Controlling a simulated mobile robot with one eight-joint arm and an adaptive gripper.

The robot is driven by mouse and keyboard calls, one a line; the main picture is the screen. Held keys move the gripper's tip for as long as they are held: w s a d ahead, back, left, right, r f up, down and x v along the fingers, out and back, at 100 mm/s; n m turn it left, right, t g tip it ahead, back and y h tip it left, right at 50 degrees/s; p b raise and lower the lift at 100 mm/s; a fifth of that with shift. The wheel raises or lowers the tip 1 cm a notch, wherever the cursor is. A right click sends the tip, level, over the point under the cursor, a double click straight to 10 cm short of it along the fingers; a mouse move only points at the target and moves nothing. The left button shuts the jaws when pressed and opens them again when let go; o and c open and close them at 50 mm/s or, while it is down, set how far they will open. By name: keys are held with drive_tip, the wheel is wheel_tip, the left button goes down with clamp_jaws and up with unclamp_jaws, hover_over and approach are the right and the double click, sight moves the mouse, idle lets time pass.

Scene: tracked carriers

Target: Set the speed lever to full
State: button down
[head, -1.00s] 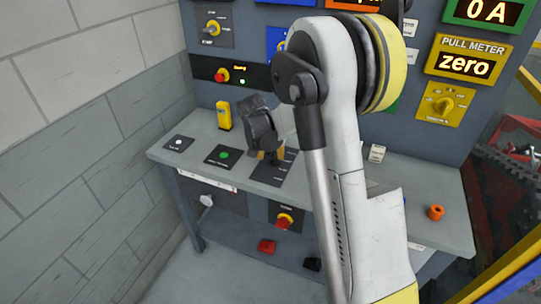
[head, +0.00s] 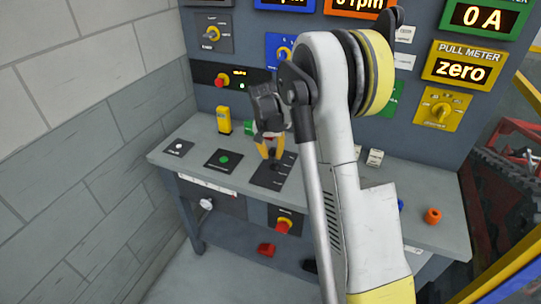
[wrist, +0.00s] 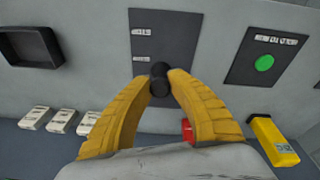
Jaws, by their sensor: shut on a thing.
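The speed lever shows in the wrist view as a black round knob (wrist: 160,71) on a dark plate (wrist: 165,28) with small white labels. My gripper (wrist: 160,80) has its yellow fingers closed on the knob from both sides. In the head view my gripper (head: 269,150) hangs over the dark lever plate (head: 265,178) on the grey bench, fingers pointing down. The knob is mostly hidden there by the fingers. The plate's labels are too small to read.
On the bench (head: 435,240) are a green button (head: 224,159), a white button (head: 178,148), a yellow handheld unit (head: 223,121) and an orange knob (head: 433,215). The control panel rises behind, with a pull meter (head: 463,70) reading "zero" and a green display (head: 485,16) reading "0 A".

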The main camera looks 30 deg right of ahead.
drive_tip(key=shift+w+d+r+g+y+p, duration=0.15)
drive_tip(key=shift+w+d+g+y+p, duration=0.1)
drive_tip(key=shift+d+y, duration=0.15)
drive_tip(key=shift+w+d+r+g+y+p, duration=0.1)
drive_tip(key=shift+w+d+g+y, duration=0.15)
drive_tip(key=shift+d+y, duration=0.15)
drive_tip(key=shift+w+d, duration=0.7)
drive_tip(key=shift+d, duration=0.05)
drive_tip(key=shift+w+d+f+p, duration=0.15)
drive_tip(key=shift+w+d+p, duration=0.2)
drive_tip(key=shift+w+d, duration=0.4)
drive_tip(key=shift+w+d+f, duration=0.2)
drive_tip(key=shift+w+d, duration=0.05)
drive_tip(key=shift+d, duration=0.2)
drive_tip(key=shift+w+d+f, duration=0.2)
drive_tip(key=shift+d, duration=0.25)
drive_tip(key=c, duration=1.2)
unclamp_jaws()
drive_tip(key=shift+d, duration=0.15)
